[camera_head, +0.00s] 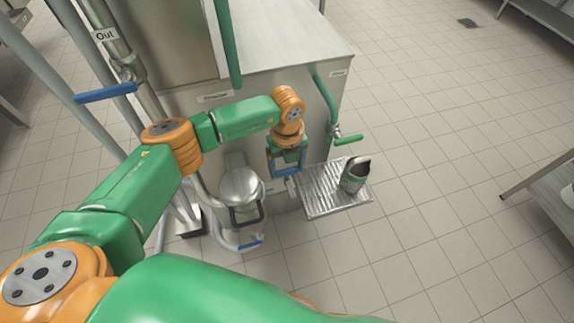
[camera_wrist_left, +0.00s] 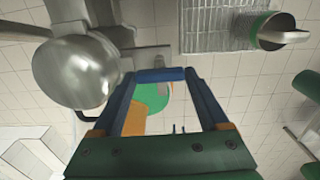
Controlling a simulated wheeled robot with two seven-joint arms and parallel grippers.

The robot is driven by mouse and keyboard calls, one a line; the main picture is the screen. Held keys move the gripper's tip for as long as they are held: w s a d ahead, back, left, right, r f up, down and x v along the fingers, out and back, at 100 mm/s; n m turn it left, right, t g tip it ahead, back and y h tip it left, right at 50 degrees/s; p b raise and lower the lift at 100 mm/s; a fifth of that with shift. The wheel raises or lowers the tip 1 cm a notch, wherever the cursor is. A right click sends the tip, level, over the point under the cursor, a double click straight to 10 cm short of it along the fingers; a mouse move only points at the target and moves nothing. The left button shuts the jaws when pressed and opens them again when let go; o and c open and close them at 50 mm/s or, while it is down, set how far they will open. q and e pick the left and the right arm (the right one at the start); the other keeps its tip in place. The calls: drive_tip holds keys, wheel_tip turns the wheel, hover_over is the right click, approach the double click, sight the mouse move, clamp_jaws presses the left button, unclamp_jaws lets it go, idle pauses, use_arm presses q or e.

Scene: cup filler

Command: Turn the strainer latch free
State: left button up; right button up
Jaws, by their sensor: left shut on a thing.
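The strainer (camera_head: 240,187) is a rounded metal bowl low at the front of the steel machine, with a dark looped handle (camera_head: 247,214) below it. It also shows as a shiny dome at the left of the wrist view (camera_wrist_left: 75,70). My left gripper (camera_head: 286,171) is just right of the strainer, its blue fingers pointing at the machine. In the wrist view the fingertips (camera_wrist_left: 160,76) are shut on a short blue bar, which seems to be the latch lever. It lies across between the tips, beside the metal fitting. Its pivot is not clear. My right gripper is not in view.
A ribbed drip tray (camera_head: 322,206) is right of the gripper, with a metal cup with a green band (camera_head: 354,174) on it. A green valve handle (camera_head: 348,139) is above it. A blue lever (camera_head: 105,93) sits on the "Out" pipe.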

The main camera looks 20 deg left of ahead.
sight(287, 170)
use_arm(q)
drive_tip(key=o, duration=1.2)
drive_tip(key=shift+o, duration=0.2)
wheel_tip(287, 170, up, 7)
drive_tip(key=shift+w+r, duration=0.1)
